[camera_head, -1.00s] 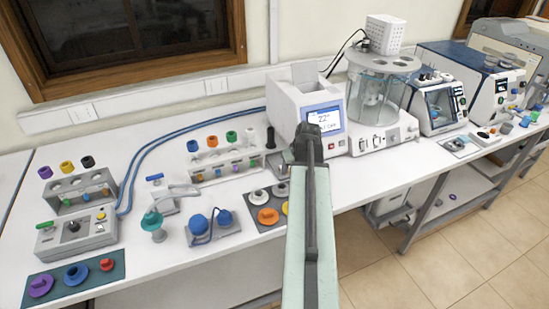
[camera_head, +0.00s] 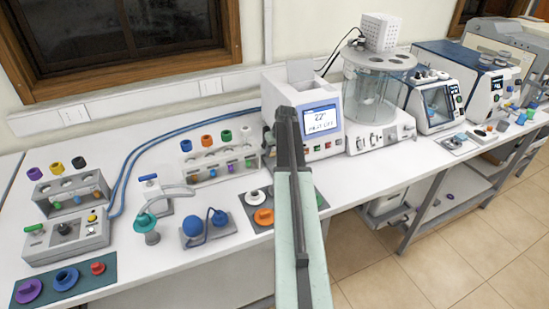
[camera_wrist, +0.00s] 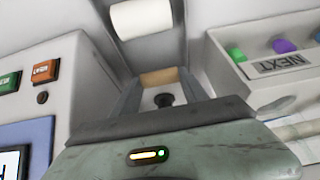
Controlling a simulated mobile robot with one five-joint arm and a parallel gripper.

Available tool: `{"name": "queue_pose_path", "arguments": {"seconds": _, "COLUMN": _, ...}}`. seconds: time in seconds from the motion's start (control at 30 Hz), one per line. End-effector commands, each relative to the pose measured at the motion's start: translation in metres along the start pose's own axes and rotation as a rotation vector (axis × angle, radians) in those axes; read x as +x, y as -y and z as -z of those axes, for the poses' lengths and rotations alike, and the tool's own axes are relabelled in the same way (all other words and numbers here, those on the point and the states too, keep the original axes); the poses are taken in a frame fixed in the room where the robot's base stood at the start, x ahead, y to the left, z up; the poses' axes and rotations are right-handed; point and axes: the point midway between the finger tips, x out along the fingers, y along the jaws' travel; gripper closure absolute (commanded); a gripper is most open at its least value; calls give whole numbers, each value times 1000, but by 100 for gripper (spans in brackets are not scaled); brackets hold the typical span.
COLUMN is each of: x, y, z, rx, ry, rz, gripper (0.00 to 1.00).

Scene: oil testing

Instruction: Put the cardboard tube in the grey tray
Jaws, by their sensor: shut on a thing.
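In the wrist view, my gripper (camera_wrist: 161,88) is shut on a short brown cardboard tube (camera_wrist: 160,77), held between the fingertips. In the head view, the end of my arm (camera_head: 287,118) is in front of the white instrument with the lit screen. My own arm hides the fingers and tube there. I cannot pick out the grey tray with certainty in either view.
The white instrument (camera_head: 325,122) stands close by my arm's end; its orange and green buttons show in the wrist view. A white roll (camera_wrist: 142,18) lies beyond the tube. A rack of coloured caps (camera_head: 215,166) stands left. The bench front (camera_head: 345,190) has clear room.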

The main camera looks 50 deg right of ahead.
Motion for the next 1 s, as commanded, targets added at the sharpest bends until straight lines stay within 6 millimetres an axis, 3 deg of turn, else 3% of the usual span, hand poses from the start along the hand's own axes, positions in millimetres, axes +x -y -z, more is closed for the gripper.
{"name": "queue_pose_path", "arguments": {"seconds": 0.03, "x": 18, "y": 0, "z": -8, "rx": 0, "ry": 0, "rz": 0, "gripper": 86}}
{"name": "queue_pose_path", "arguments": {"seconds": 0.07, "x": 20, "y": 0, "z": -9, "rx": 0, "ry": 0, "rz": 0, "gripper": 86}}
{"name": "queue_pose_path", "arguments": {"seconds": 0.47, "x": 21, "y": 1, "z": -9, "rx": -1, "ry": 0, "rz": 1, "gripper": 86}}
{"name": "queue_pose_path", "arguments": {"seconds": 0.5, "x": 20, "y": 1, "z": -8, "rx": -1, "ry": 0, "rz": 1, "gripper": 40}}
{"name": "queue_pose_path", "arguments": {"seconds": 0.83, "x": 18, "y": 2, "z": -8, "rx": -2, "ry": 0, "rz": 1, "gripper": 40}}
{"name": "queue_pose_path", "arguments": {"seconds": 1.0, "x": 5, "y": 2, "z": -6, "rx": -2, "ry": 0, "rz": 1, "gripper": 40}}
